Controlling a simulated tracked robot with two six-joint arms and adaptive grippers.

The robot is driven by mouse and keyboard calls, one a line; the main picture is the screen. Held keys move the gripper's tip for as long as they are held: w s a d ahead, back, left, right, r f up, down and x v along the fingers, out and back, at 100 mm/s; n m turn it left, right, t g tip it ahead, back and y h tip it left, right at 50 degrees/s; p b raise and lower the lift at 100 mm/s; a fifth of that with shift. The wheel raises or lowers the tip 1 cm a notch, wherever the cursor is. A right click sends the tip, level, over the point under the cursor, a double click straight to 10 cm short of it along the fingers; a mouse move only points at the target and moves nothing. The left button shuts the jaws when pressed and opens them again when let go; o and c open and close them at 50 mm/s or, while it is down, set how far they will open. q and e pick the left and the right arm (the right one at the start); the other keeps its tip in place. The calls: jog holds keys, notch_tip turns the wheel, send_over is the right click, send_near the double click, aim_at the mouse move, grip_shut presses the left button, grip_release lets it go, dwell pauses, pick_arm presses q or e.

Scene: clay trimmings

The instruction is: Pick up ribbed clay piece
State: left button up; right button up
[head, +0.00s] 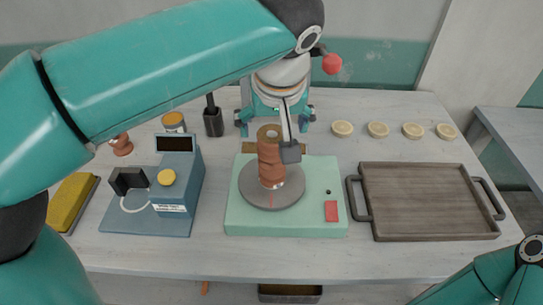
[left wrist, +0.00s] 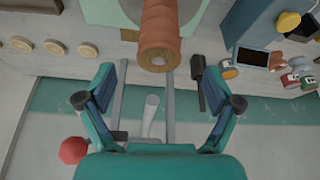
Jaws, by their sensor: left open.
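The ribbed clay piece (head: 271,163) is an upright reddish-brown cylinder with grooves around it and a hole in its top. It stands on the grey disc (head: 258,198) of a pale green wheel base (head: 300,222). In the left wrist view the clay piece (left wrist: 159,36) is at the top, ahead of the jaws. My left gripper (head: 275,117) is behind and above the clay piece, apart from it. In the left wrist view its two fingers (left wrist: 160,82) are spread wide with no clay between them. A dark block on a pale rod (head: 290,152) partly covers the clay's right side. My right gripper is out of view.
A blue-grey device (head: 181,183) with a yellow knob stands left of the wheel. A wooden tray (head: 422,200) with handles lies to the right, empty. Several pale round discs (head: 378,130) line the back right.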

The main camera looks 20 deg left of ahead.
aim_at(271, 151)
pick_arm(q)
jog(key=x, duration=1.1)
jog(key=shift+w+f, duration=0.1)
jog(key=shift+f, duration=0.15)
jog(key=shift+c, duration=0.3)
jog(key=c, duration=1.5)
